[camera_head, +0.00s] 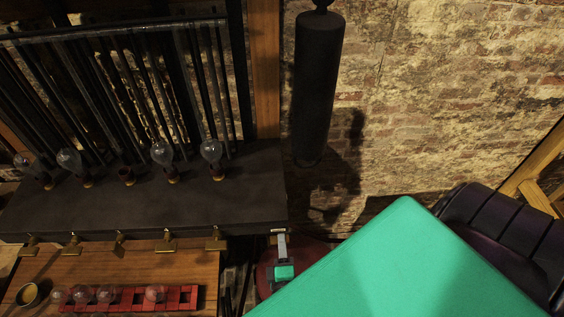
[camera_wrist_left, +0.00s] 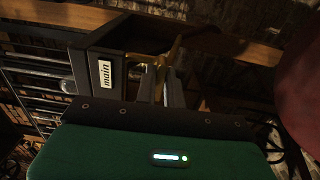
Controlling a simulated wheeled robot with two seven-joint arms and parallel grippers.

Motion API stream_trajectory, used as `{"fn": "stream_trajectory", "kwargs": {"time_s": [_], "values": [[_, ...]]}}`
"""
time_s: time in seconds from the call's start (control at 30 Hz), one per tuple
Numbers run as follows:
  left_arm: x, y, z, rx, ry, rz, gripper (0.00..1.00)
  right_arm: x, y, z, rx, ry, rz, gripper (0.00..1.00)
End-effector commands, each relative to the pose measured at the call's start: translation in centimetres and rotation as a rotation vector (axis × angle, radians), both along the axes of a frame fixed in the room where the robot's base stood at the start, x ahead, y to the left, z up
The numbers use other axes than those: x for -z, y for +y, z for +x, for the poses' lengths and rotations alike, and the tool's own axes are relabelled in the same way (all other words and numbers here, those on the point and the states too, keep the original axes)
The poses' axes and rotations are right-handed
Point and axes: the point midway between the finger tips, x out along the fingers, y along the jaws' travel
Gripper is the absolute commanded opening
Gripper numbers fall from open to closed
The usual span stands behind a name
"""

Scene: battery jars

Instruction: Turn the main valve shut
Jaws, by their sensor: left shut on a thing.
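The main valve's brass handle (camera_wrist_left: 174,55) shows in the left wrist view, beside a white label reading "main" (camera_wrist_left: 105,73) on the end of a dark shelf. My left gripper (camera_wrist_left: 167,85) is shut on this handle, with its two fingers close together around the lower part. In the head view my left gripper (camera_head: 281,243) is at the right end of the dark shelf. The valve is hidden there by the gripper. The handle's exact angle is hard to tell. My right gripper is in neither view.
The dark shelf (camera_head: 150,212) carries several glass bulbs on sockets, with small brass taps (camera_head: 165,246) along its front edge. Below, a wooden bench (camera_head: 120,265) holds a red rack (camera_head: 185,299) with bulbs and a small cup (camera_head: 28,295). A dark cylinder (camera_head: 317,85) hangs before the brick wall.

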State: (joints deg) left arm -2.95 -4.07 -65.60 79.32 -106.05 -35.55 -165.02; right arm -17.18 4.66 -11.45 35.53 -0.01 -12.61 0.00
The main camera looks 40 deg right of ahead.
Motion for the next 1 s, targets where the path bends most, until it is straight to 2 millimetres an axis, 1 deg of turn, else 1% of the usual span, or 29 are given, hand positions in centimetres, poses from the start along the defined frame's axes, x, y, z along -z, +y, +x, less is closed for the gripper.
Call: {"fn": "stream_trajectory", "kwargs": {"time_s": [0.57,0.6,0.67,0.7,1.0], "values": [[0.07,-0.02,-0.06,0.002,-0.015,0.027,0.0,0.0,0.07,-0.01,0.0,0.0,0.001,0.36],[0.07,-0.02,-0.06,0.002,-0.015,0.027,0.18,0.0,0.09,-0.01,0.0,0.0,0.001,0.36],[0.06,-0.02,-0.05,0.001,-0.015,0.026,0.3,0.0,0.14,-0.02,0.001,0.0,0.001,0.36],[0.06,-0.02,-0.05,0.001,-0.015,0.026,0.32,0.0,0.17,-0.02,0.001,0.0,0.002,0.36],[0.13,0.11,-0.2,0.0,-0.014,0.025,0.32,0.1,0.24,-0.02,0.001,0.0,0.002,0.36]]}}
